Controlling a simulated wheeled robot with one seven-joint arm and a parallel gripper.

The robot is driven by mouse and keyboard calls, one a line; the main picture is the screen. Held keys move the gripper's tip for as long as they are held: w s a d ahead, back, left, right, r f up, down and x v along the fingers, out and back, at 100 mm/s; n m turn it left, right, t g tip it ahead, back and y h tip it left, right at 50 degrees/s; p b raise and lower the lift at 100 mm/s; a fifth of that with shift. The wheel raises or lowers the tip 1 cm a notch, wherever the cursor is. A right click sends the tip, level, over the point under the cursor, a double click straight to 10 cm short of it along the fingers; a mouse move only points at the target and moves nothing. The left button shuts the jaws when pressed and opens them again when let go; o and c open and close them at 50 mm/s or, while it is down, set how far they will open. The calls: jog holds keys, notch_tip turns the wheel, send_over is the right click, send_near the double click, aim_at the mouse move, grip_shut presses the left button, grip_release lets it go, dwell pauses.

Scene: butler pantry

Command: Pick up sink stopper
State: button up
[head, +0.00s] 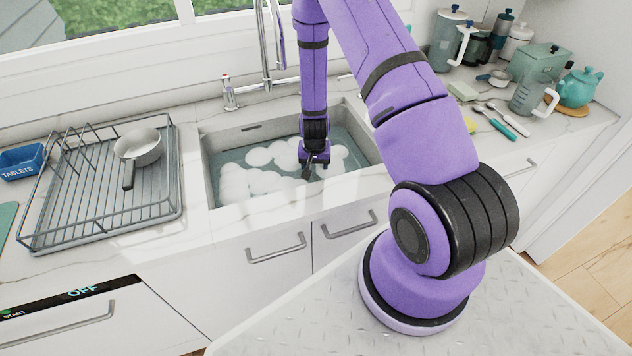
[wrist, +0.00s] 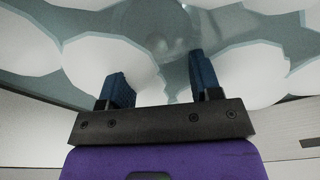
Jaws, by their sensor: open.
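My gripper (head: 310,170) points down into the sink (head: 212,183), among the white foam on the water. In the wrist view its two dark blue fingers (wrist: 160,76) stand apart, with nothing clearly held between them. Beyond the fingertips, a blurred grey round shape (wrist: 160,28) shows under the water between foam patches. It may be the sink stopper or the drain; I cannot tell which. In the head view no stopper can be made out, as foam and my gripper cover much of the basin.
A faucet (head: 264,50) rises behind the sink. A dish rack (head: 80,208) with a small pan (head: 138,148) stands at the left. Jugs, a teapot (head: 580,88) and utensils stand at the right. White foam patches (wrist: 105,65) crowd the fingers.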

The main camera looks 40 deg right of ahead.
aim_at(316, 174)
jog(key=shift+w+d+f, duration=0.1)
jog(key=shift+d+f, duration=0.1)
jog(key=shift+f, duration=1.1)
jog(key=shift+w+d+f, duration=0.1)
jog(key=shift+d+f, duration=0.1)
jog(key=shift+f, duration=1.1)
jog(key=c, duration=1)
